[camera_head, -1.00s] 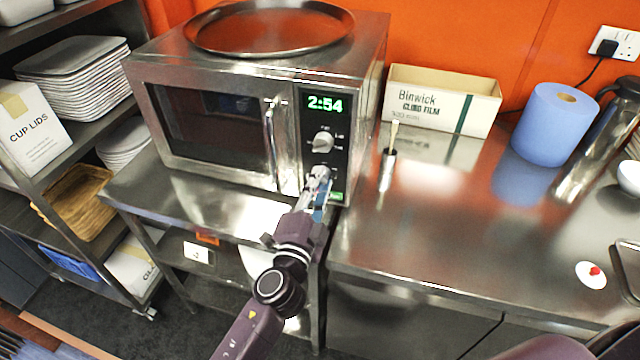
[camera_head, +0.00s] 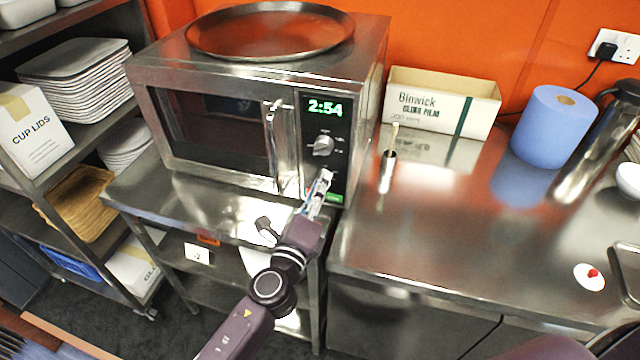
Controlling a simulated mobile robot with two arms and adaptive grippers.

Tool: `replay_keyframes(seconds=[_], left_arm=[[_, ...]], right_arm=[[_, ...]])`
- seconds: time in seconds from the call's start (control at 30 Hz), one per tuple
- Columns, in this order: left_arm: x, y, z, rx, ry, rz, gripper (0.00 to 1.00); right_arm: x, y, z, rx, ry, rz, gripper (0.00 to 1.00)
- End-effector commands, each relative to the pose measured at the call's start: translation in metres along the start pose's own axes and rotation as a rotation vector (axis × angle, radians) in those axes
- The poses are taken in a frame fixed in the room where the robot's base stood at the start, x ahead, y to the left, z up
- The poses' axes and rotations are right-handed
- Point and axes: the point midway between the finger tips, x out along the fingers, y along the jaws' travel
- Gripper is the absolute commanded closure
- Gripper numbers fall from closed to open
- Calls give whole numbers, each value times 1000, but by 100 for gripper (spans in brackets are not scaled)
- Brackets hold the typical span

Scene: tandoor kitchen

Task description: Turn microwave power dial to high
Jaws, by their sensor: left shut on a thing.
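The steel microwave (camera_head: 215,72) stands on a steel table, its door shut. Its black control panel on the right has a green display (camera_head: 325,108) reading 2:54. The upper dial (camera_head: 323,146) is in plain view below the display, and nothing touches it. My left gripper (camera_head: 324,176) reaches up to the lower part of the panel and is shut on the lower dial there. The fingers hide that dial, so its pointer and setting cannot be read. My right gripper is not in view.
The vertical door handle (camera_head: 272,145) stands out just left of the panel. A round steel tray (camera_head: 270,32) lies on the microwave. The counter's front middle is clear.

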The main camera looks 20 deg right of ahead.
Motion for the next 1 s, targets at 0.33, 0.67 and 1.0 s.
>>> replay_keyframes(seconds=[0.33, 0.67, 1.0], left_arm=[[-1, 4, -2, 125, 11, 5, 100], [-1, 4, -2, 142, 12, 5, 100], [-1, 4, -2, 141, 11, 4, 62]], right_arm=[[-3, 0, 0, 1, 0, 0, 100], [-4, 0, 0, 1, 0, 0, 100], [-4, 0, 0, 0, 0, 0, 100]])
